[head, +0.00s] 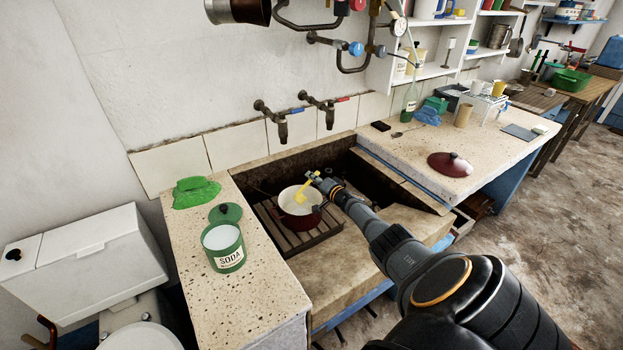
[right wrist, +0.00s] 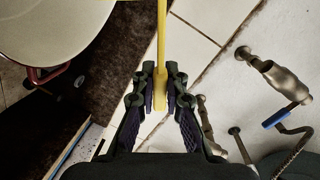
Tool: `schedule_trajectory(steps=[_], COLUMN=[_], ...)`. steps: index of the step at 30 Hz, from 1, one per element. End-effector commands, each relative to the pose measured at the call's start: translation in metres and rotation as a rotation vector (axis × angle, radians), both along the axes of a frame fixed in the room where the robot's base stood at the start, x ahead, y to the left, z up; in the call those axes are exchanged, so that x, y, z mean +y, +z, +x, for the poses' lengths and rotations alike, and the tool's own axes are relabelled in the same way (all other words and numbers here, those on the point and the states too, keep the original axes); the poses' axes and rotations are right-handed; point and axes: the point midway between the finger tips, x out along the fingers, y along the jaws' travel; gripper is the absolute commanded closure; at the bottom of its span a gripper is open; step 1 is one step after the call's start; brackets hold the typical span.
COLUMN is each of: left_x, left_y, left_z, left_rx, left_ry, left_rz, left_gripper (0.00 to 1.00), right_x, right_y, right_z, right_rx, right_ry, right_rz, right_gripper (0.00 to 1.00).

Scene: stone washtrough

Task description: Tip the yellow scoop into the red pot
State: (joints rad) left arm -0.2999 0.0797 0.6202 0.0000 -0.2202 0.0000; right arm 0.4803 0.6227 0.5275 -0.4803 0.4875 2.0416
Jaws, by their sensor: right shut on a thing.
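The yellow scoop (head: 301,195) shows above the mouth of the red pot in the head view; its bowl looks small there and I cannot tell what it holds. My right gripper (head: 314,177) is shut on the scoop's handle (right wrist: 162,60), which stands between the fingers in the right wrist view. The red pot (head: 299,219) has a cream inside and sits on a slatted rack in the stone trough. Its cream inside (right wrist: 55,25) and a red handle (right wrist: 40,76) show in the right wrist view. My left gripper is not in view.
An open green SODA tin (head: 226,260) with white contents stands on the left counter beside a green lid (head: 225,212) and green cloth (head: 195,192). Two taps (head: 281,127) hang over the trough's back. A dark red lid (head: 450,164) lies on the right counter.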

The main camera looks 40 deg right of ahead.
Motion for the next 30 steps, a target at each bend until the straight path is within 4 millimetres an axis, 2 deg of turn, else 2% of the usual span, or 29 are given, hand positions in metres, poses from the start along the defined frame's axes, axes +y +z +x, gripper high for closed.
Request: schedule_trajectory(steps=[8,18,30], left_x=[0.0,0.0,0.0], left_y=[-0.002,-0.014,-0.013], left_z=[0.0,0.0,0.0], left_rx=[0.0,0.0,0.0], left_ry=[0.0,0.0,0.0], left_rz=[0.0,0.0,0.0], left_gripper=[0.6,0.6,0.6], right_x=[-0.001,-0.012,-0.012], right_y=[-0.002,-0.009,-0.008], right_z=[0.0,-0.001,-0.001], right_rx=[-0.002,-0.013,-0.014], right_ry=[-0.001,0.0,0.0], right_rz=[0.015,0.176,0.18], right_gripper=[1.0,1.0,1.0])
